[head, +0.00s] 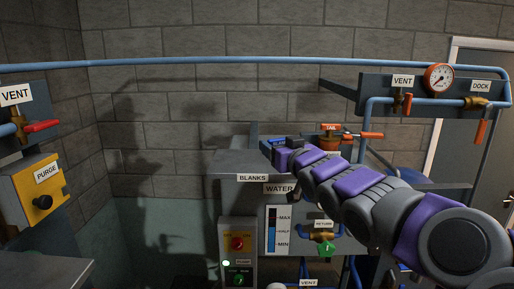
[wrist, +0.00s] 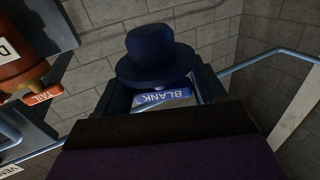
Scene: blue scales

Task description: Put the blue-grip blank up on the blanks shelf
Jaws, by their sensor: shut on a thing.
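The blue-grip blank (wrist: 156,55) shows in the wrist view with a dark blue knob-like grip, a wide flange and a plate lettered BLANK. My gripper (wrist: 165,105) is shut on it; its dark jaws flank the lettered plate. In the head view my gripper (head: 272,148) is at the end of my outstretched arm, over or near the blanks shelf (head: 232,163), a grey ledge labelled BLANKS. Only a small bit of blue shows at the gripper there. I cannot tell whether the blank touches the shelf.
Behind my arm stands a part tagged TAIL (head: 331,128) with an orange handle. A blue pipe (head: 200,61) crosses above. A control box (head: 238,258) and a water gauge (head: 278,230) sit below the shelf. A yellow PURGE box (head: 38,190) is at the left.

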